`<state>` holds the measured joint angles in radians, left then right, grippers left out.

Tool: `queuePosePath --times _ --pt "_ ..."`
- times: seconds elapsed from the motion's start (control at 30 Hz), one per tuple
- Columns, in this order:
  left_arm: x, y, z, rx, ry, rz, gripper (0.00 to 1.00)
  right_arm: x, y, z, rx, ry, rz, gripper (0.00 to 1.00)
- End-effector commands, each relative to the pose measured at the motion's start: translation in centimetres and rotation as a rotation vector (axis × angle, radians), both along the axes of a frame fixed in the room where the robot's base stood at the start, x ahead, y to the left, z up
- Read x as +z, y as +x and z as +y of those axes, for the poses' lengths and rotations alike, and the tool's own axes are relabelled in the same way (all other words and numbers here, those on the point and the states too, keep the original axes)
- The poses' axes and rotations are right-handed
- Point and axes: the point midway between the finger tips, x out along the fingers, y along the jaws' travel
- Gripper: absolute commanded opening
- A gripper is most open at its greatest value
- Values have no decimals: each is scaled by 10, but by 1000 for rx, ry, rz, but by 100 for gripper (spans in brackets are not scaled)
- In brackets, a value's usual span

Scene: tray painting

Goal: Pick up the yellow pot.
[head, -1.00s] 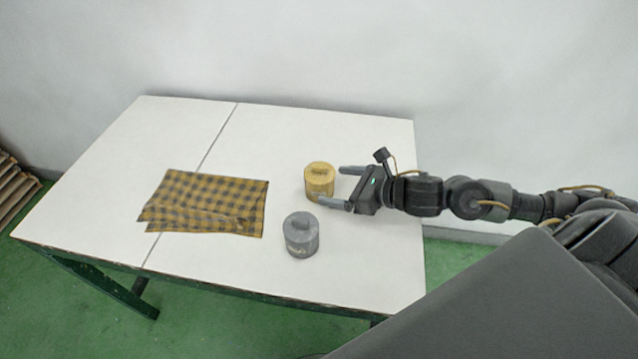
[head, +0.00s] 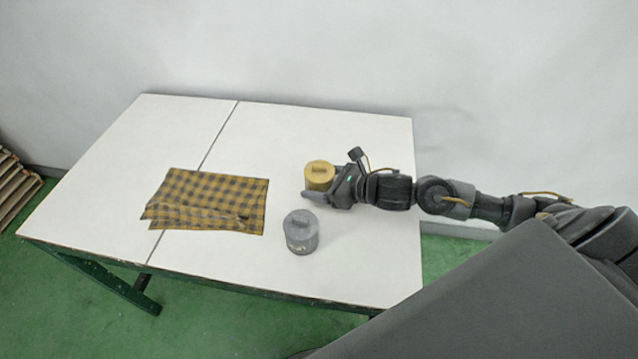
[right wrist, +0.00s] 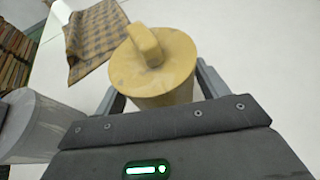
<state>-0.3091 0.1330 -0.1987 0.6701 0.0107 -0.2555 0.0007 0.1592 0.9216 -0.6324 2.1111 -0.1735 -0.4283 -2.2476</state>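The yellow pot (head: 319,172), a round lidded tin with a raised handle, stands upright on the white table (head: 270,140). It also shows large in the right wrist view (right wrist: 150,75). My right gripper (head: 322,184) reaches in from the right with one finger on either side of the pot. In the right wrist view its fingers look spread, with the pot between them and a small gap at the right finger. The lower part of the pot is partly hidden by the gripper. My left gripper is not in view.
A grey lidded pot (head: 301,235) stands close in front of the yellow pot, near my right gripper's near finger. A folded yellow and black checked cloth (head: 205,200) lies to the left. The table behind the pots is clear, up to the wall.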

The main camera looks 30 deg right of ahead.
Motion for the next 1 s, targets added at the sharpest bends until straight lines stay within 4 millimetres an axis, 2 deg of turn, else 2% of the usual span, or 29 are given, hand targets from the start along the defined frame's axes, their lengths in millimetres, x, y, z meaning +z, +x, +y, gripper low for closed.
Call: queuePosePath --times 0.07,0.33,0.6,0.77,0.9,1.0 --pt "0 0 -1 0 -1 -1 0 0 0 0 0 0 0 62" --pt "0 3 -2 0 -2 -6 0 0 0 0 0 0 0 27" --pt "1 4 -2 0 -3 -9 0 2 0 0 0 2 -2 26" --pt "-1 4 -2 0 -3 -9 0 11 0 0 1 0 -4 26" --pt "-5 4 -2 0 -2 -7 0 33 1 0 2 0 -8 26" --pt "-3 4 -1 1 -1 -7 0 52 -7 15 5 4 -8 26"
